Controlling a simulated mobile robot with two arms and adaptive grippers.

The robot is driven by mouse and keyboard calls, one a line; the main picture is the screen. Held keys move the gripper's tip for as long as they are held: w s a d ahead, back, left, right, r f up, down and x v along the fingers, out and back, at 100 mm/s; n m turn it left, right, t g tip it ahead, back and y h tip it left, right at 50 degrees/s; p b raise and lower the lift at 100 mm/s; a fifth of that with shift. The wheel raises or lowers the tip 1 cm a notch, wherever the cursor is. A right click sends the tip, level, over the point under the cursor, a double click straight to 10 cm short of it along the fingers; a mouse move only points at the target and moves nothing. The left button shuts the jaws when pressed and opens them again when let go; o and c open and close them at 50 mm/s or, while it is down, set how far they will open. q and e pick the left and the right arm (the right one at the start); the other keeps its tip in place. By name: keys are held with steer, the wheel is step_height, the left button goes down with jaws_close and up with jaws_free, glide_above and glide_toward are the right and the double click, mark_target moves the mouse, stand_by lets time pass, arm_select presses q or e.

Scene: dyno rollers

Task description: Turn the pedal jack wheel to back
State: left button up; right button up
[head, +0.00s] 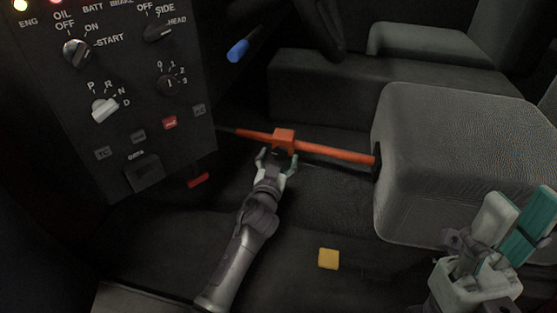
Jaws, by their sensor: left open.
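The pedal jack (335,154) is a long orange-red bar, running from the control panel side to the grey seat. A square orange-red block (284,140) sits on its middle. A small dark part shows just below the block between my fingers; I cannot tell whether it is the wheel. My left gripper (275,161) is open, with its fingers on either side just below the block. I cannot tell whether they touch it. My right gripper (511,222) is at the lower right, in front of the seat and away from the jack; its finger gap is unclear.
A black control panel (125,120) with knobs and switches stands on the left. The grey seat (450,150) blocks the right side. A blue-ended lever (238,50) juts out above the jack. A yellow square (328,259) lies on the dark floor.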

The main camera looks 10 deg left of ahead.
arm_select(q)
steer(key=c, duration=1.1)
steer(key=shift+c, duration=0.2)
steer(key=m, duration=0.3)
steer(key=shift+m+p, duration=0.3)
steer(key=shift+m, duration=0.1)
steer(key=m, duration=0.4)
steer(key=shift+m+p, duration=0.3)
steer(key=m, duration=0.4)
steer(key=shift+m+p, duration=0.45)
steer(key=shift+m, duration=1.65)
